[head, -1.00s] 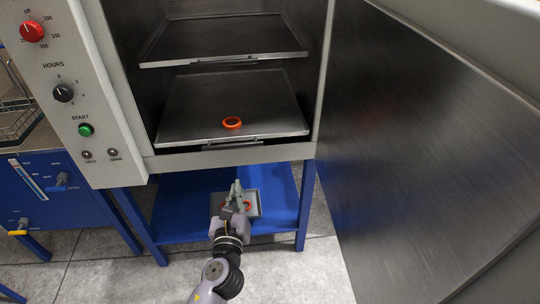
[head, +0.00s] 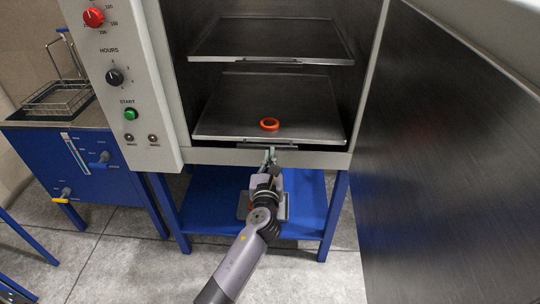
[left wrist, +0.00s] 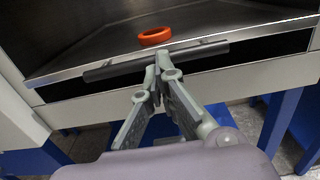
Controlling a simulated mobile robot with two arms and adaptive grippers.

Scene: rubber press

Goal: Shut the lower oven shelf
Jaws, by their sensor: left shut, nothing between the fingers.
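The lower oven shelf (head: 215,118) is a flat metal tray with an orange ring (head: 269,124) lying on it. Its bar handle (head: 267,146) runs along the front edge. In the left wrist view the handle (left wrist: 105,72) crosses in front of the shelf, and the ring (left wrist: 155,36) lies behind it. My left gripper (head: 269,153) is shut and empty, with its tips at the middle of the handle. In the left wrist view the fingertips (left wrist: 162,58) overlap the handle; whether they touch it I cannot tell. My right gripper is not in view.
The upper shelf (head: 270,42) is inside the oven above. The open oven door (head: 450,170) fills the right side. The control panel (head: 122,85) is at the left. A blue stand shelf (head: 205,205) with a small tray (head: 282,207) lies below. A blue cabinet (head: 75,160) stands at the left.

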